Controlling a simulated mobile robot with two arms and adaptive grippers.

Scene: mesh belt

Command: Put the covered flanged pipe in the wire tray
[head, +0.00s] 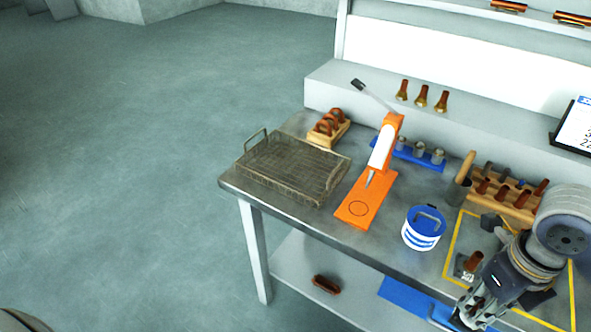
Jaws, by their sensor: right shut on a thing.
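The wire tray (331,189), an open mesh basket with end handles, sits on the left part of the bench and looks empty. A short copper-brown pipe (475,260) stands beside a small black-and-white patterned plate in the yellow-outlined area at the right. My right gripper (466,316) is at the lower right, pointing down and left past the bench's front edge. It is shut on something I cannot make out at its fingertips. I cannot tell which piece is the covered flanged pipe. My left gripper is not in view.
An orange press (357,212) stands right of the tray, with a blue-and-white tub (421,229) beyond it. A wooden rack (504,197) holds brown pieces. Three flanged pipes (421,96) stand on the raised shelf. A brown part (326,285) lies on the lower shelf.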

